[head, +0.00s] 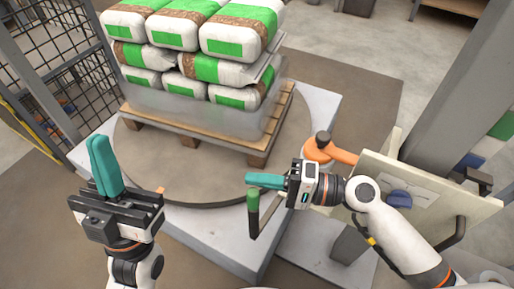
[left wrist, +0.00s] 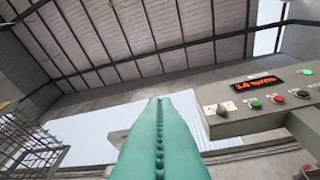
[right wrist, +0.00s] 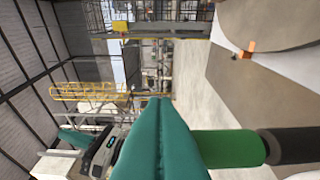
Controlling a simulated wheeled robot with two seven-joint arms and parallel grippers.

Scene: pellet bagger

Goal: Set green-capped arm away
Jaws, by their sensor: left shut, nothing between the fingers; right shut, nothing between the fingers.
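The green-capped arm shows in the head view as a green cap (head: 253,199) on a dark upright stem near the front edge of the turntable. My right gripper (head: 249,179) is shut and empty, its teal fingers lying level just above the cap. In the right wrist view the green cap (right wrist: 230,148) and its dark stem (right wrist: 290,145) show right beside the shut fingers (right wrist: 160,105); I cannot tell whether they touch. My left gripper (head: 98,142) is shut and empty, pointing up left of the turntable, away from the cap. Its closed fingers (left wrist: 159,102) fill the middle of the left wrist view.
Stacked white-and-green bags (head: 197,69) stand on a wooden pallet (head: 190,133) on the round turntable (head: 175,185). An orange jointed part (head: 318,150) and a pale panel (head: 420,190) are at right. Mesh fencing (head: 80,85) stands left. A control box with a red display (left wrist: 259,83) shows too.

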